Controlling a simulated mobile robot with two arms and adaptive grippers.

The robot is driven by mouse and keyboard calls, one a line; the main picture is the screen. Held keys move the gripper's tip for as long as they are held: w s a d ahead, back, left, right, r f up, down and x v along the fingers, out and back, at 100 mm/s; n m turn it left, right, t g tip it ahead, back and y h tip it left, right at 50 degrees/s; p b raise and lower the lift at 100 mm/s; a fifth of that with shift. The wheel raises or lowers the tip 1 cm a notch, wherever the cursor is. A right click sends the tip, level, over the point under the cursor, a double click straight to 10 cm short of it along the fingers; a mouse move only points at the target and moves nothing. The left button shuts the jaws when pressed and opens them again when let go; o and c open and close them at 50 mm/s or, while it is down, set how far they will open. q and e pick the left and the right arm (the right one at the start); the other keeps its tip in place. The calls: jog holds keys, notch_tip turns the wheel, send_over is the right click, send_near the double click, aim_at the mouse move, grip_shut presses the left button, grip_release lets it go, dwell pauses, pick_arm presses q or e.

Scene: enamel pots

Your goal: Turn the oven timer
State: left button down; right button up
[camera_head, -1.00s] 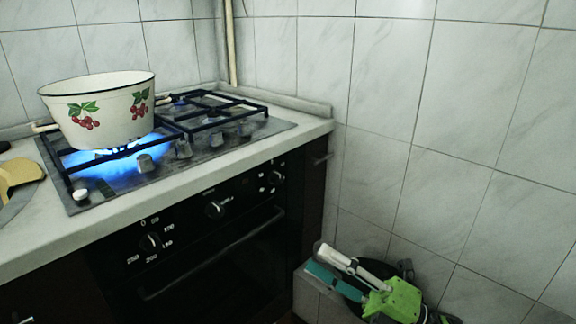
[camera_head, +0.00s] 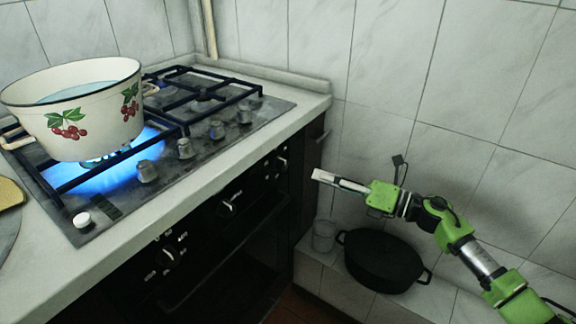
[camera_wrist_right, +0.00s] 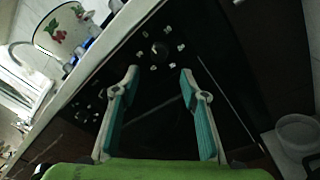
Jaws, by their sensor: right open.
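The black oven front has several knobs in a row below the counter edge: a left knob (camera_head: 168,255) with white marks, a middle knob (camera_head: 230,203) and a right knob (camera_head: 282,162). I cannot read which one is the timer. My right gripper (camera_head: 320,176) is in the air to the right of the oven front, pointing left towards it, apart from the knobs. In the right wrist view my right gripper (camera_wrist_right: 160,72) is open and empty, its teal-padded fingers spread. A dark knob (camera_wrist_right: 158,50) ringed by white marks shows just beyond the fingertips. My left gripper is out of view.
A white cherry-patterned pot (camera_head: 85,118) stands on a lit blue burner of the hob (camera_head: 215,155). A black pan (camera_head: 383,262) and a clear glass (camera_head: 324,236) are on the tiled ledge below my right arm. A tiled wall (camera_head: 480,100) closes off the right side.

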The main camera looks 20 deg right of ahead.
aim_at(286, 165)
jog(key=x, duration=1)
jog(key=shift+w+a, duration=0.15)
jog(key=shift+a, duration=0.05)
jog(key=c, duration=1.1)
